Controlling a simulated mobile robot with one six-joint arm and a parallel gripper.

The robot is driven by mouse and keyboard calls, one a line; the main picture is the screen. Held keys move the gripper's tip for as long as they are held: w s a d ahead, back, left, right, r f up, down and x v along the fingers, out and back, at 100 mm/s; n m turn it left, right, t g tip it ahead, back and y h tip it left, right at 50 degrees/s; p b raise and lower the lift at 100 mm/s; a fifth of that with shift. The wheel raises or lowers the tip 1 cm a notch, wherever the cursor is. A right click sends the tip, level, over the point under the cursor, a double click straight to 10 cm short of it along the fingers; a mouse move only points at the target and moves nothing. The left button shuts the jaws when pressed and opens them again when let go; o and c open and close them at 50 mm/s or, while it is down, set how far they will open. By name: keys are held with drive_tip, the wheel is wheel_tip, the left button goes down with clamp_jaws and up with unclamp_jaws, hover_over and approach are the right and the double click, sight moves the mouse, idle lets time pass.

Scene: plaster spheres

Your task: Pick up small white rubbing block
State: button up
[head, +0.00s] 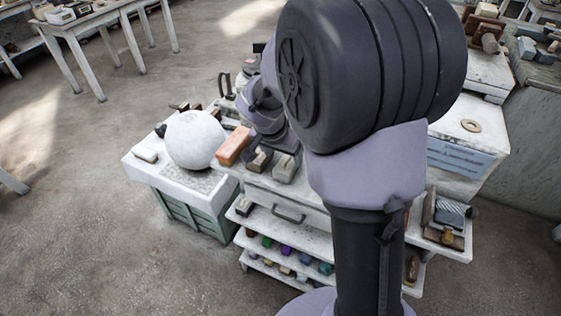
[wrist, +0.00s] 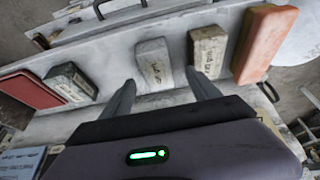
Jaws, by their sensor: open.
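In the wrist view my gripper (wrist: 160,76) is open, its two dark fingers apart and nothing held. A pale grey-white block (wrist: 154,60) with a lettered face lies ahead, between the lines of the fingers. A grey-brown block (wrist: 208,52) lies to its right, close to the right fingertip. In the head view, the pale block (head: 286,167) and the grey-brown block (head: 260,159) sit on the cart top. A whiter small block (head: 145,154) lies beside the large white sphere (head: 196,140). I cannot tell which is the rubbing block.
An orange block (wrist: 264,43) lies at the right of the row. A dark block (wrist: 70,82) and a red piece (wrist: 28,90) lie at the left. The sphere's green-sided stand (head: 190,213) adjoins the cart.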

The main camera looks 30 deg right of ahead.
sight(287, 162)
drive_tip(key=x, duration=0.1)
drive_tip(key=b+x, duration=0.1)
drive_tip(key=x, duration=0.1)
drive_tip(key=b+x, duration=0.1)
drive_tip(key=x, duration=0.1)
drive_tip(key=shift+s+d+f, duration=0.15)
drive_tip(key=shift+s, duration=0.1)
drive_tip(key=shift+w+d+f, duration=0.15)
drive_tip(key=shift+f, duration=0.15)
drive_tip(key=shift+r, duration=0.15)
drive_tip(key=shift+c, duration=0.2)
clamp_jaws()
